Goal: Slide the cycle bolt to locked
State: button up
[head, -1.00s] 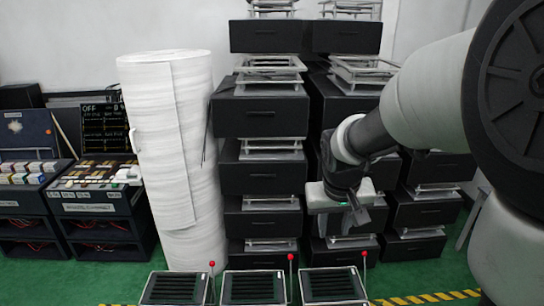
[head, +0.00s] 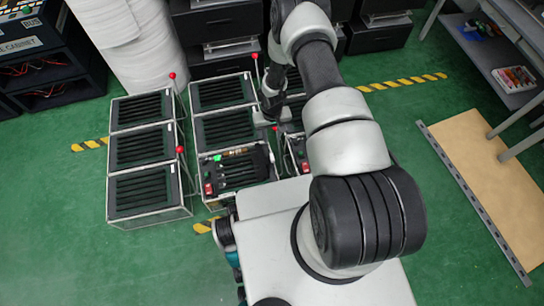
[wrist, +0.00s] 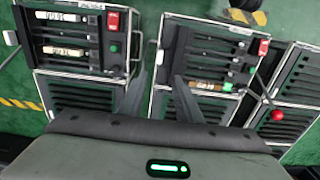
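Two control panels show in the wrist view, a left one (wrist: 88,62) and a right one (wrist: 232,57). The left panel carries a pale bar (wrist: 65,51), and the right panel carries a brown bar (wrist: 208,85). Their labels are too small to read, so I cannot tell which part is the cycle bolt or its position. In the head view, one control panel (head: 236,168) sits left of my arm; the other is mostly hidden by the arm.
Red switches (wrist: 113,20) and green buttons (wrist: 115,47) sit on the panels. A red-knobbed lever (wrist: 277,115) stands at the right. A slatted stand (head: 143,147) with levers is at the left in the head view. Green floor is free at the right, before a tan board (head: 490,185).

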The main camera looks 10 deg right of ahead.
aim_at(272, 157)
notch_tip(272, 157, down, 17)
jog(key=b, duration=0.5)
grip_shut()
